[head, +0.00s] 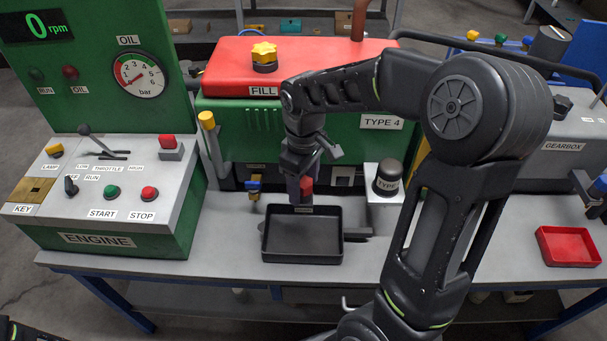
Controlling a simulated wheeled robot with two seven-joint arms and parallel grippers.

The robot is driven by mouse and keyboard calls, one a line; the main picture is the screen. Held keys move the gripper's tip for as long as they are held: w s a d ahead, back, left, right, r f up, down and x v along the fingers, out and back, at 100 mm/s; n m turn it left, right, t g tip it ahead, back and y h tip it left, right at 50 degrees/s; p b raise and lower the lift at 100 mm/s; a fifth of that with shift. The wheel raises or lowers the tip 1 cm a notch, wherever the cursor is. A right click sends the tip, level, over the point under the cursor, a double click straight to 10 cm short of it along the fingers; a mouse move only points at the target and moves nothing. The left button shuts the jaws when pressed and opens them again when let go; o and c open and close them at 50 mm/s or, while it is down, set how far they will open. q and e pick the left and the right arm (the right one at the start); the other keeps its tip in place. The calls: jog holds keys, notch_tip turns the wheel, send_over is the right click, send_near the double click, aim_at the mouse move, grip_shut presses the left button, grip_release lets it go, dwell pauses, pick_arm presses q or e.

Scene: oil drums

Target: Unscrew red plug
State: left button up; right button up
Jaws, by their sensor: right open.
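The red plug (307,184) shows as a small red piece low on the front of the green engine block, above the black drain tray (303,257). My right gripper (300,190) points down in front of the engine at the plug, its fingers open. The fingers partly cover the plug, and I cannot tell whether they touch it. The tray below looks empty. My left gripper is out of view.
A yellow fill cap (264,55) tops the red cover (225,72). A yellow-topped dipstick (207,120) and blue-handled valve (253,187) stand left of the gripper; a black filter (388,178) stands right. The control panel (120,200) is left, a red tray (568,245) right.

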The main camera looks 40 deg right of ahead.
jog(key=shift+c, duration=0.2)
grip_shut()
dwell(0.5)
